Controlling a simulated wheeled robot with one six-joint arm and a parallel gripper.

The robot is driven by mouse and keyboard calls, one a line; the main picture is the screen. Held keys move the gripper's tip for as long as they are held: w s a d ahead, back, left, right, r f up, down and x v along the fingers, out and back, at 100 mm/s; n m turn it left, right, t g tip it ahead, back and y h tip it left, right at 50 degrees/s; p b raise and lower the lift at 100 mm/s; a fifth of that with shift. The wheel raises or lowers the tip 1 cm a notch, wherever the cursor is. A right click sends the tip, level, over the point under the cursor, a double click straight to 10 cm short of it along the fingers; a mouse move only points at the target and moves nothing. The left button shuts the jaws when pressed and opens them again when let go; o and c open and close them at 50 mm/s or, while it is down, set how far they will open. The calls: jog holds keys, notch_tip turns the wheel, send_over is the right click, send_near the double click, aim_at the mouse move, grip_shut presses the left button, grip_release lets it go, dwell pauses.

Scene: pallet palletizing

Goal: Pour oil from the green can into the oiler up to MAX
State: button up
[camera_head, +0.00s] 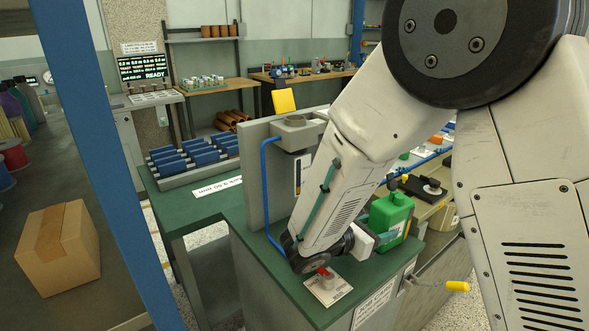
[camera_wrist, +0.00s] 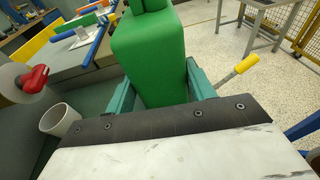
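The green can (camera_head: 390,215) is at the right end of the green-topped bench in the head view. In the wrist view the can (camera_wrist: 150,55) fills the space between the two teal fingers of my gripper (camera_wrist: 160,72), which lie against its sides. Whether its base touches the bench cannot be told. What looks like the oiler (camera_head: 300,133) is on the grey upright panel, with a yellow flap (camera_head: 284,100) raised above it and a narrow sight window (camera_head: 299,175) below. Its MAX mark and oil level are too small to read. My arm covers part of the bench.
A red-topped fitting (camera_head: 324,272) stands on a white plate near the bench's front edge. A blue pipe (camera_head: 265,190) runs down the panel's left side. A yellow-handled lever (camera_head: 457,286) sticks out on the right. The wrist view shows a white cup (camera_wrist: 60,122) at left.

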aim_at(381, 207)
jog(key=shift+r, duration=3.55)
